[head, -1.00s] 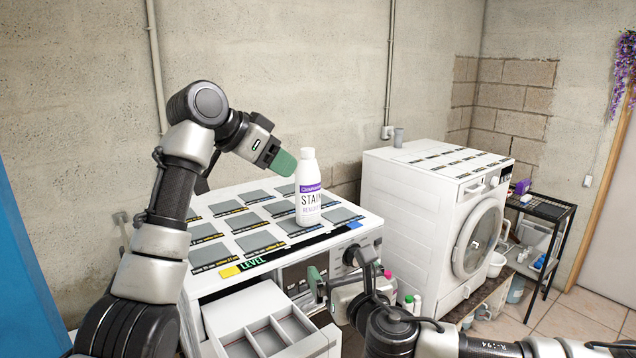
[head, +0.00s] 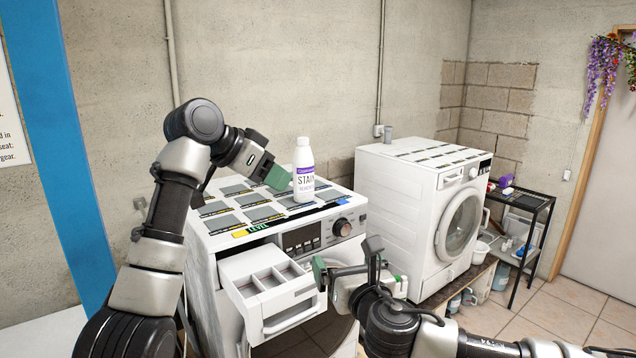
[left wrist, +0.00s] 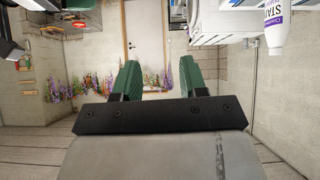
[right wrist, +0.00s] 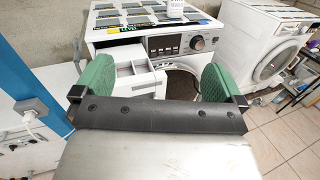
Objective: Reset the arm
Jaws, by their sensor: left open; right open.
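My left gripper (head: 277,178) is raised over the near washing machine's top, with its green fingertips just left of a white stain remover bottle (head: 304,172) in the head view. In the left wrist view its two green fingers (left wrist: 142,80) stand apart with nothing between them. The bottle stands upright on the machine top and shows at the upper right of the left wrist view (left wrist: 273,22). My right gripper (head: 326,275) is in front of the near machine, beside its open drawer (head: 290,317). In the right wrist view its green fingers (right wrist: 157,80) are apart and empty.
The near washing machine (head: 345,263) has grey labelled squares on top, and its drawer sticks out towards me. A second washing machine (head: 400,215) stands to the right. A black shelf rack (head: 520,225) stands beyond it. The floor at the right is clear.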

